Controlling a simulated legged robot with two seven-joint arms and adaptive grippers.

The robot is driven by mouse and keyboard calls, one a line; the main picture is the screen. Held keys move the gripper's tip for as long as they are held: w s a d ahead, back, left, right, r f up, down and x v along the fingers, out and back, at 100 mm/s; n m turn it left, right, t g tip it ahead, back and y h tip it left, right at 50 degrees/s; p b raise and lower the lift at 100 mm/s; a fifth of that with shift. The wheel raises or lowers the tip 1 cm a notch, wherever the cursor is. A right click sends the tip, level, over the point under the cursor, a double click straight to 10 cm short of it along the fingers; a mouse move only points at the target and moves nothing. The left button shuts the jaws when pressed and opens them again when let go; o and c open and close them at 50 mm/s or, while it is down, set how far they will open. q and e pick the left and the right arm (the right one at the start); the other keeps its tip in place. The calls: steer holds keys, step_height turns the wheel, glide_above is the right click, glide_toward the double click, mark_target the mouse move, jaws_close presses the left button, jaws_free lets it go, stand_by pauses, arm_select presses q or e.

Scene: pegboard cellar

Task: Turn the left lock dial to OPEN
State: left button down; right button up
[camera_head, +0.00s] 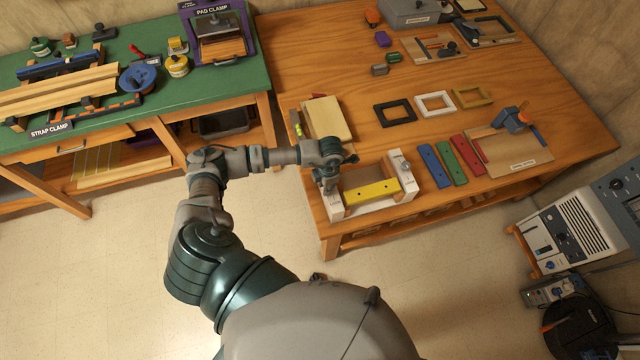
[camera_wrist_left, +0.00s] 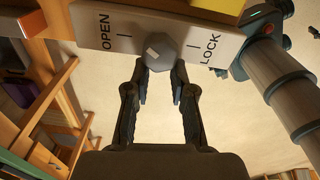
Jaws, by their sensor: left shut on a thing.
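The left lock dial (camera_wrist_left: 160,52) is a grey faceted knob on a white block (camera_wrist_left: 82,22) printed OPEN on one side and LOCK on the other. A small pale patch shows on the dial's OPEN side. My left gripper (camera_wrist_left: 161,70) has its fingers on both sides of the dial, shut on it. In the head view, my left gripper (camera_head: 329,180) is over the left white block (camera_head: 337,212) of the fixture and hides its dial. The right white block (camera_head: 404,185) carries another dial (camera_head: 405,166). My right gripper is out of view.
A yellow bar (camera_head: 371,192) spans the fixture between the blocks. A tan block (camera_head: 328,118) lies behind it. Blue, green and red strips (camera_head: 451,163) lie to its right. The fixture sits by the wooden table's front edge; open floor lies in front.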

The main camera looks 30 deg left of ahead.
arm_select(q)
steer(key=n, duration=0.1)
steer(key=w+d+r+n, duration=0.1)
steer(key=n, duration=0.2)
steer(key=shift+w+d+r+n+t, duration=0.15)
steer(key=shift+w+d+n+t, duration=0.15)
steer(key=shift+w+t, duration=0.1)
steer(key=n, duration=0.2)
steer(key=w+n+p, duration=0.1)
steer(key=n, duration=0.1)
steer(key=shift+n, duration=0.3)
steer(key=n+p, duration=0.1)
steer(key=n, duration=0.3)
steer(key=shift+a, duration=0.2)
steer(key=shift+a+n+p, duration=0.15)
steer(key=shift+n+p, duration=0.5)
steer(key=shift+n, duration=0.95)
steer(key=shift+f, duration=0.2)
steer(key=c, duration=0.8)
jaws_free()
steer(key=shift+s, duration=0.35)
step_height(320, 180, up, 12)
steer(key=shift+a+f, duration=0.1)
